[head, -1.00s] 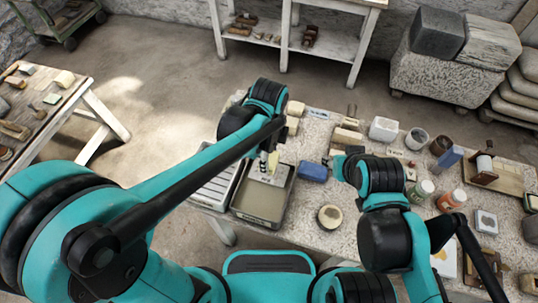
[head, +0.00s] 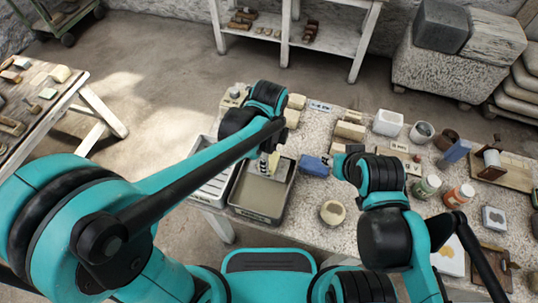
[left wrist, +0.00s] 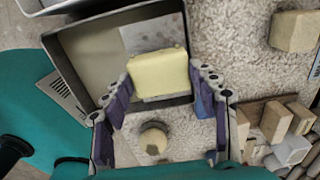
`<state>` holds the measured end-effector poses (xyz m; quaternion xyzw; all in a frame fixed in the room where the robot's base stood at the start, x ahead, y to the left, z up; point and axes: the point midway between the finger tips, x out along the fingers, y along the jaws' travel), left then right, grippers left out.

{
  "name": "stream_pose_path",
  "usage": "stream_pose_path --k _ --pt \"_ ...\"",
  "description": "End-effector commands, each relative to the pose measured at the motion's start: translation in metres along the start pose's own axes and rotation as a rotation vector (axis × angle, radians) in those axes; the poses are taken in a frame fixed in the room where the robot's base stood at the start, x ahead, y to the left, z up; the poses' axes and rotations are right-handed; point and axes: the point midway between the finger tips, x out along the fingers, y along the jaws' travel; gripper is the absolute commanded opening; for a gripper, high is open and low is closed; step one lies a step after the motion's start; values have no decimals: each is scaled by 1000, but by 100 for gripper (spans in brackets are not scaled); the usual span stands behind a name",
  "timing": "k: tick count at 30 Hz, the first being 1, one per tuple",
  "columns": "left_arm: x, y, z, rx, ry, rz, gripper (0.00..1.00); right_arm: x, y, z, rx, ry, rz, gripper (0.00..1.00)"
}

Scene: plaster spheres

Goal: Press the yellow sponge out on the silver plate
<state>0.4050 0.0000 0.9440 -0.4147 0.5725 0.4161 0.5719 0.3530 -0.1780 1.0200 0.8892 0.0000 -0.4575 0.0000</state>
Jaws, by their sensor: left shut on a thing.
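The yellow sponge (left wrist: 160,74) is a pale block between the fingertips of my left gripper (left wrist: 161,92) in the left wrist view. The gripper is shut on it. Beyond the sponge lies the silver plate (left wrist: 150,35), flat inside a grey basin (left wrist: 84,48). In the head view my left gripper (head: 268,162) points down over the far part of the basin (head: 262,210), where a pale part of the plate shows. The sponge is mostly hidden there. I cannot tell whether it touches the plate. My right arm is at the right; its gripper cannot be made out.
A ribbed grey tray (head: 212,187) stands left of the basin.

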Motion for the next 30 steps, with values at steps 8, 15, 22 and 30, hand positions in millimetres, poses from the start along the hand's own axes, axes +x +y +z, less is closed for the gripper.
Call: stream_pose_path --k 8,15,22,30 --pt "1 0 0 0 0 0 36 1 0 1 0 0 0 40" --pt "4 0 0 0 0 0 36 3 0 2 0 0 0 40" --pt "7 0 0 0 0 0 36 4 0 3 0 0 0 40" --pt "10 0 0 0 0 0 36 6 0 5 0 0 0 40"
